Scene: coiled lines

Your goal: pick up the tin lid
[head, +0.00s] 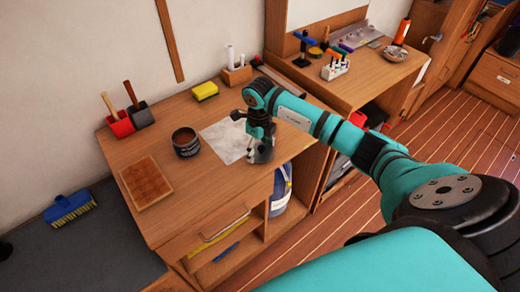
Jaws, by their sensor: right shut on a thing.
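My right gripper (256,150) points down over the right part of the wooden workbench top, at the right edge of a pale sheet. It is shut on a small, dark, round, flat thing, which looks like the tin lid (265,157). The fingers hide part of the lid, and I cannot tell whether it touches the bench top. An open dark tin (186,142) with brown contents stands upright to the left of the sheet, apart from the gripper. My left gripper is not in view.
The pale sheet (222,138) lies mid-bench. A yellow sponge (205,91), red holder (121,124), dark holder (141,115) and brown board (145,181) are also there. A second bench (345,95) with tools stands at the right.

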